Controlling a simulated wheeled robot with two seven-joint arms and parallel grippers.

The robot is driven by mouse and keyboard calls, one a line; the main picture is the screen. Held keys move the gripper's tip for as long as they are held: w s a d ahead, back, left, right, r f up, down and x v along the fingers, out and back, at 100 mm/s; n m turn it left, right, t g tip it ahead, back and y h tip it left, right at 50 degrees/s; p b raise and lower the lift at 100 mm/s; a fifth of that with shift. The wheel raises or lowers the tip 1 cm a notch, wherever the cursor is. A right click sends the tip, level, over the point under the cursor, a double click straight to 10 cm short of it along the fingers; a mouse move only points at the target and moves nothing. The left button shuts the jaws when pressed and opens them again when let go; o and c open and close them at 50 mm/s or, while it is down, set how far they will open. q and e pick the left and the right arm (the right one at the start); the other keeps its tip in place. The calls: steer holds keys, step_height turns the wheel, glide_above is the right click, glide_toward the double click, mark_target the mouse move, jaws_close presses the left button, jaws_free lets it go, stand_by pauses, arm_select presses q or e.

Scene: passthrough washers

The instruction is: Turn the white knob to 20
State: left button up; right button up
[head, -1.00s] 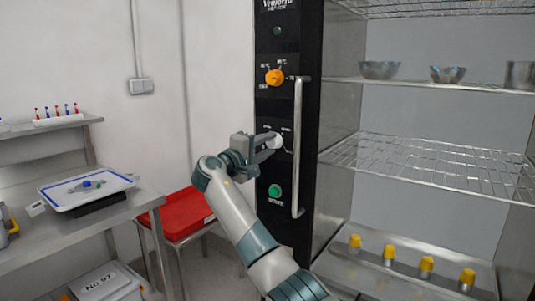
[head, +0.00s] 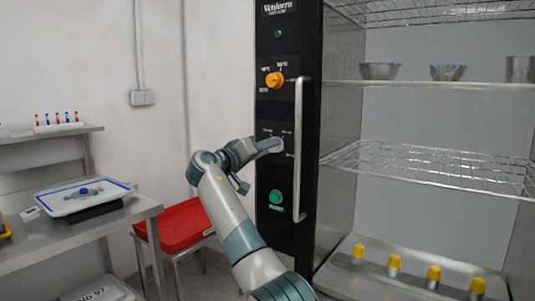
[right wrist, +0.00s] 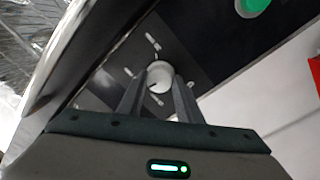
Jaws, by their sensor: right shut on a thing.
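The white knob (right wrist: 159,76) is on the black control panel (head: 284,225), between the orange knob (head: 275,80) above and the green button (head: 276,197) below. My right gripper (head: 272,145) is at the white knob and covers most of it in the head view. In the right wrist view, the fingers of the right gripper (right wrist: 160,92) are on either side of the knob, shut on it. Pale marks ring the knob, but their numbers are too small to read. My left gripper is not in view.
A vertical metal handle (head: 298,150) stands just right of the knob. The open cabinet has wire shelves (head: 430,165), metal bowls (head: 380,71) and yellow-capped containers (head: 433,273). A red tray (head: 180,225) and a bench (head: 60,240) are at the left.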

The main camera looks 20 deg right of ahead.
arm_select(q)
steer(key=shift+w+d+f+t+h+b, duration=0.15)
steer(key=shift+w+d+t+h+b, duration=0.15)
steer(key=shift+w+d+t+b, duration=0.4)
arm_select(e)
steer(key=shift+f+m, duration=0.2)
steer(key=shift+m, duration=2.5)
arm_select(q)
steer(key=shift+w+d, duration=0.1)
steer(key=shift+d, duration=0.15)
arm_select(e)
steer(key=o, duration=0.9)
steer(key=shift+o, duration=0.7)
steer(key=shift+r, duration=0.1)
steer(key=shift+a, duration=0.1)
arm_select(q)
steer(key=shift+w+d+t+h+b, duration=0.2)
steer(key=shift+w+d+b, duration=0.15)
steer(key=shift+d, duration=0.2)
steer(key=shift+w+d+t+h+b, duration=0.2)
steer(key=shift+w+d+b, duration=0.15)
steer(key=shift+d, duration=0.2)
arm_select(e)
steer(key=v, duration=1.7)
steer(key=shift+r, duration=0.2)
